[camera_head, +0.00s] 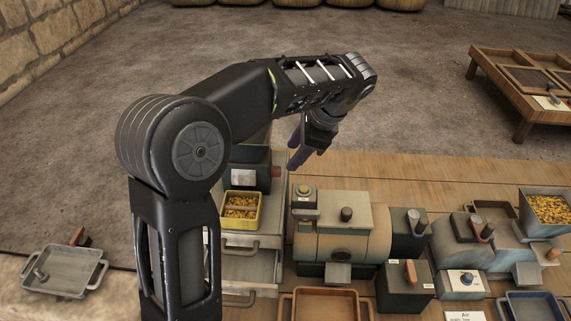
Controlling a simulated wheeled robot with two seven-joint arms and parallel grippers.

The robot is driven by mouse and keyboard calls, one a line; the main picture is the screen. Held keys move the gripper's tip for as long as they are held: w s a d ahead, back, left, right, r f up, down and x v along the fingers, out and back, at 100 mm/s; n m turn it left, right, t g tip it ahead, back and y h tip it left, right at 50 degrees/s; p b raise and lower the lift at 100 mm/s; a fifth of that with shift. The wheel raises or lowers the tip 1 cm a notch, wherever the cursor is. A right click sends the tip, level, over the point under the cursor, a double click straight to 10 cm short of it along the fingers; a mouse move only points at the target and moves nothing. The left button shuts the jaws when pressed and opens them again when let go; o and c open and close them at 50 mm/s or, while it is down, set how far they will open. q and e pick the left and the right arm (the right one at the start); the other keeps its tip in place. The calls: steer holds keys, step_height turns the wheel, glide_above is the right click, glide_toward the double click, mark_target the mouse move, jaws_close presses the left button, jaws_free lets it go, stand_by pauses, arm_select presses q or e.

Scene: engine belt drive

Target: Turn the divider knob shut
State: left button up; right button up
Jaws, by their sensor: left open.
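My left gripper (300,160) hangs at the end of my bent left arm, above the back edge of the bench, with its purple fingers pointing down and left. It is open, and I see nothing between the fingers. Several knobs show on the bench: a dark knob (346,214) on a grey block, a round blue-ringed knob (467,278) on a pale box, and an orange handle (411,272) on a dark box. The labels are too small to read, so I cannot tell which is the divider knob. The gripper is apart from all of these. My right gripper is out of view.
A yellow tray (257,196) of yellow pieces stands below the gripper, beside a dark bin (270,157). A round tan housing (377,243) fills the bench middle. A bin of yellow pieces (550,210) is at the right. A grey tray (53,287) lies far left.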

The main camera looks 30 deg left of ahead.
mark_target(276, 172)
arm_select(q)
steer(key=b+x, duration=0.3)
steer(key=x, duration=0.3)
steer(key=shift+w+a+f, duration=0.1)
steer(key=shift+f, duration=0.1)
steer(key=shift+a+f, duration=0.3)
steer(key=shift+f, duration=0.4)
steer(key=shift+c, duration=0.6)
jaws_close()
